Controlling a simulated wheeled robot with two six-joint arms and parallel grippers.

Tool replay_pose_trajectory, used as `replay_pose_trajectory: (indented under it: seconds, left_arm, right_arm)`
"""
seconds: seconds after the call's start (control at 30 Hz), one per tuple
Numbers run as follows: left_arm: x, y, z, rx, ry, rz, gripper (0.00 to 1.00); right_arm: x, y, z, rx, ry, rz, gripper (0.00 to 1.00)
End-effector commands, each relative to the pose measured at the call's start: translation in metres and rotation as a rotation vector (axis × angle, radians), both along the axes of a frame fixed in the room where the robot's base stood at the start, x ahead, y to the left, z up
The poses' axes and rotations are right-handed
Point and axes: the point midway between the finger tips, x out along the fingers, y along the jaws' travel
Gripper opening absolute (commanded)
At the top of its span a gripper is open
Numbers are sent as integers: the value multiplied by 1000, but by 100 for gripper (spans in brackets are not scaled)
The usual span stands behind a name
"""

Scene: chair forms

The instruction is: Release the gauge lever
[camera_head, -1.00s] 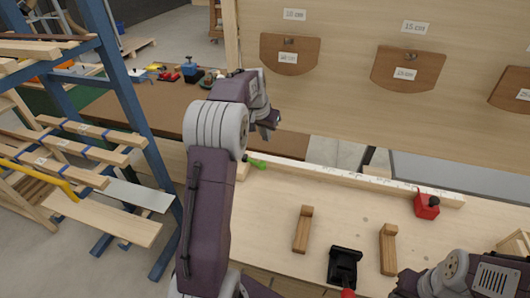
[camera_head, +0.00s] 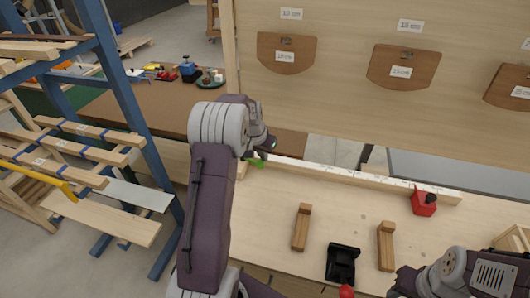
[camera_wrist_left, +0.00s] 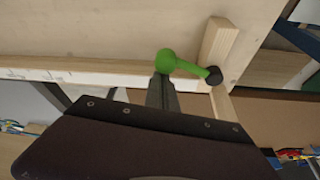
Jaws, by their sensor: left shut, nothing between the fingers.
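The green gauge lever (camera_wrist_left: 190,66) shows in the left wrist view, with a round green end at its left and a dark knob at its right, beside a wooden block. In the head view only a small green part of the lever (camera_head: 255,163) shows, at the left end of the long pale fence. My left gripper (camera_wrist_left: 163,80) is shut and empty, its fingertips close to the lever's round green end; whether they touch it I cannot tell. In the head view my left gripper (camera_head: 262,152) is just above the lever, mostly hidden by the arm. My right gripper is not clearly visible.
The pale fence (camera_head: 330,173) with a scale runs along the bench's back edge, with a red stop (camera_head: 423,203) toward its right. Two wooden pieces (camera_head: 301,228) and a black clamp-like item (camera_head: 343,264) lie on the bench. A blue rack (camera_head: 125,90) stands left.

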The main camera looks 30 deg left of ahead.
Motion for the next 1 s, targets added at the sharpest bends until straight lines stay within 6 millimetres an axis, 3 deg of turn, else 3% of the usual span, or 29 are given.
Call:
replay_pose_trajectory:
  seconds: [0.47, 1.0]
  left_arm:
    - [-5, 0, -1, -1, 0, -52, 0]
    - [-41, 6, -2, -1, -1, -497, 0]
  right_arm:
    - [0, 0, -6, 0, 0, 0, 36]
    - [0, 0, -35, 0, 0, 0, 36]
